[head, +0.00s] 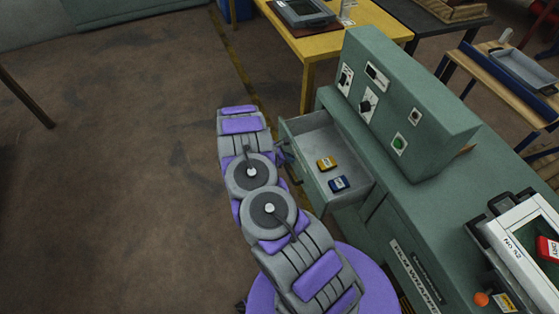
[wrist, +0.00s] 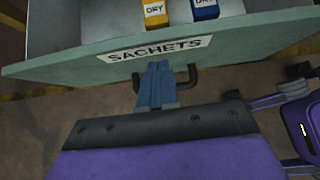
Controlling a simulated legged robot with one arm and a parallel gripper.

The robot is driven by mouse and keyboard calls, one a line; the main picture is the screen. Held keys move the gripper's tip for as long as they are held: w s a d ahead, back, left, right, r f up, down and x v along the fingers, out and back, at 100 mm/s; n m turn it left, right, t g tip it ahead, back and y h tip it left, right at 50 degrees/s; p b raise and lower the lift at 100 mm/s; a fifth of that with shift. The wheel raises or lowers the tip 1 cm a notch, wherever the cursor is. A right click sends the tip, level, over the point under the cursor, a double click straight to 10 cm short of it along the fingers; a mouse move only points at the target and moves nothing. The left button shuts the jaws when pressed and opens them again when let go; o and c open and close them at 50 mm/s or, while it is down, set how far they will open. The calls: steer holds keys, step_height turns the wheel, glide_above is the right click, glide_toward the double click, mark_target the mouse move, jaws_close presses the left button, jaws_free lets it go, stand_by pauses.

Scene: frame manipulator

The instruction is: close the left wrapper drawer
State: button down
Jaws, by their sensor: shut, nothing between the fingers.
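The grey-green wrapper machine (head: 411,120) has a drawer (head: 312,143) pulled out on its left side. In the wrist view the drawer front (wrist: 235,47) carries a SACHETS label and a dark handle (wrist: 187,78). A yellow DRY packet (head: 326,164) and a blue DRY packet (head: 339,183) lie inside the drawer. My gripper (wrist: 157,66) is shut and empty, its blue fingers pointing at the drawer front just below the label, by the handle. Whether the fingertips touch the front or handle I cannot tell. In the head view my arm hides most of the gripper.
A yellow table (head: 335,32) with a grey tray stands behind the machine. A wooden bench (head: 500,75) with a tray is at the upper right. A white-framed unit (head: 520,245) sits on the machine's right part. The brown floor at left is mostly clear.

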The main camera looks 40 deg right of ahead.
steer(key=shift+s+d+f, duration=0.1)
steer(key=shift+d, duration=0.55)
steer(key=shift+s+d+f, duration=0.1)
steer(key=shift+d, duration=0.5)
steer(key=shift+r, duration=0.1)
steer(key=shift+a+r, duration=0.1)
steer(key=shift+a, duration=0.15)
